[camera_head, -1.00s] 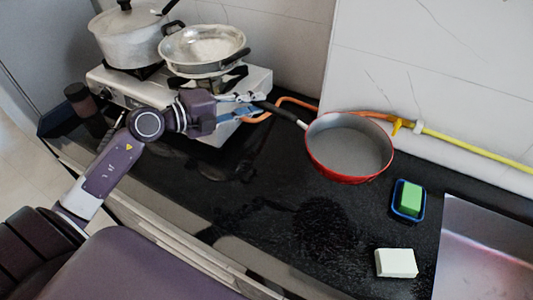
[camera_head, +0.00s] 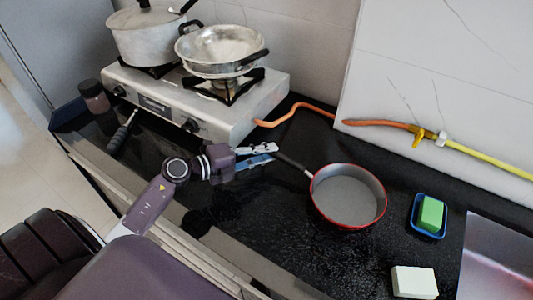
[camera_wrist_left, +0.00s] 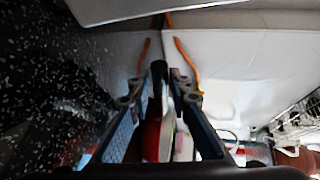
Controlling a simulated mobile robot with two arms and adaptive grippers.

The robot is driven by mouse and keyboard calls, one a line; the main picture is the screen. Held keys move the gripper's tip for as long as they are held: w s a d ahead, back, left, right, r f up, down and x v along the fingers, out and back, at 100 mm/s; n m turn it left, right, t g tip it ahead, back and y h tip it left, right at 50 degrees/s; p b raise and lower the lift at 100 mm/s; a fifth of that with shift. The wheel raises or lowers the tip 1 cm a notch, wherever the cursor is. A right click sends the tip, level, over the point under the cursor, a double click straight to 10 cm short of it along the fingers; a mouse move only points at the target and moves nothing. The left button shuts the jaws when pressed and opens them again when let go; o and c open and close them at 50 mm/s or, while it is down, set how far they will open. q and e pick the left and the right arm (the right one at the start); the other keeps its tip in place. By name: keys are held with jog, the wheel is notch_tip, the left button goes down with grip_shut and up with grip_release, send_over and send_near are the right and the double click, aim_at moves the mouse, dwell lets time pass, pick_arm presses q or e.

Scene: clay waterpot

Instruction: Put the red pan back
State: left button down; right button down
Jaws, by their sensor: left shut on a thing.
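The red pan (camera_head: 348,198) has a grey inside and a black handle pointing up-left, and it is upright over the right middle of the black counter. My left gripper (camera_head: 268,152) is shut on the end of its handle, in front of the stove's right side. I cannot tell whether the pan touches the counter. In the left wrist view, the dark handle (camera_wrist_left: 157,82) runs between the two fingers, with some red visible beyond. My right gripper is not in view.
The stove (camera_head: 180,105) bears a lidded pot (camera_head: 150,40) and a silver pan (camera_head: 222,46). An orange hose (camera_head: 300,108) runs along the wall. A green sponge (camera_head: 430,214), a white block (camera_head: 414,281) and a sink (camera_head: 492,270) are at right. A jar (camera_head: 93,96) stands at left.

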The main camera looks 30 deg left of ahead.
pick_arm(q)
jog(key=shift+r, duration=0.1)
jog(key=shift+d, duration=0.1)
jog(key=c, duration=2.2)
grip_release()
jog(key=shift+s+f, duration=0.1)
jog(key=shift+f, duration=0.1)
jog(key=o, duration=0.4)
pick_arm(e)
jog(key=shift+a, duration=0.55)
